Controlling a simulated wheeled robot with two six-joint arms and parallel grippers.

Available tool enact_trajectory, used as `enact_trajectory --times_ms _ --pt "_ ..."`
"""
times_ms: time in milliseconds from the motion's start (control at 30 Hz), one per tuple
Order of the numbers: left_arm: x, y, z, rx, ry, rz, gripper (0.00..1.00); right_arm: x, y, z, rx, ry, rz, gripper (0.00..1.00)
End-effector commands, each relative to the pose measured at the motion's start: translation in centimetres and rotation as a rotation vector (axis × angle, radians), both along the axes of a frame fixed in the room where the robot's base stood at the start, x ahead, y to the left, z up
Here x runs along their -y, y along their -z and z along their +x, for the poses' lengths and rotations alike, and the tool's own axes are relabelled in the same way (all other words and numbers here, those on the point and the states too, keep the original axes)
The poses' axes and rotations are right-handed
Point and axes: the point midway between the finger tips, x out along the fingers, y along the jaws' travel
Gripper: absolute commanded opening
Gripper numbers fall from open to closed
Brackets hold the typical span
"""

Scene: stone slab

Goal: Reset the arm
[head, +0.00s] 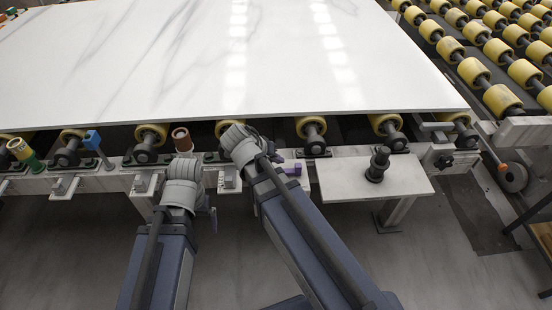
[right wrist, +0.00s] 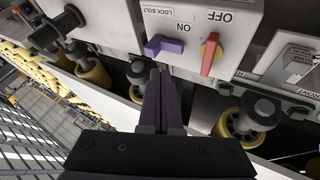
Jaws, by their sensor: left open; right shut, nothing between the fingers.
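My left arm's grey wrist (head: 183,185) stands in front of the roller frame, and its gripper fingers are mostly hidden in the head view. The left gripper is open. My right arm's grey wrist (head: 240,145) is at the slab's front edge, to the right of the left one. In the right wrist view my right gripper (right wrist: 160,75) is shut and empty. Its tips are close below a purple lever (right wrist: 163,45) on a white box (right wrist: 185,20) marked LOCK BOLT, ON and OFF. I cannot tell whether they touch. A red knob (right wrist: 211,54) is to their right.
A large white stone slab (head: 200,60) lies on yellow rollers (head: 310,126). A small white table (head: 340,182) with a dark knob-like part (head: 377,163) stands at right. A blue block (head: 92,139) and a brown cup-like part (head: 182,139) are at the frame. The floor in front is clear.

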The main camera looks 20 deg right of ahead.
Motion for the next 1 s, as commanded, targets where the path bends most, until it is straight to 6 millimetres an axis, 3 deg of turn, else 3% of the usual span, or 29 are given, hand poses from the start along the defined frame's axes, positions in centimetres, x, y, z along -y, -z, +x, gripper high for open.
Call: enact_trajectory --times_ms 67,667,767,1000 --pt "0.0 -0.8 0.0 0.000 0.000 0.000 1.00 0.1 -0.8 -0.1 0.000 0.000 0.000 0.00" --pt "0.0 -1.3 0.0 0.000 0.000 0.000 1.00 -0.6 -1.0 -0.5 -0.021 -0.021 0.014 0.00" --pt "0.0 -3.3 0.0 0.000 0.000 0.000 1.00 -3.5 -1.8 -2.5 -0.121 -0.123 0.080 0.00" --pt "0.0 -7.5 0.0 0.000 0.000 0.000 1.00 -12.4 -3.6 -9.1 -0.416 -0.503 0.299 0.00"
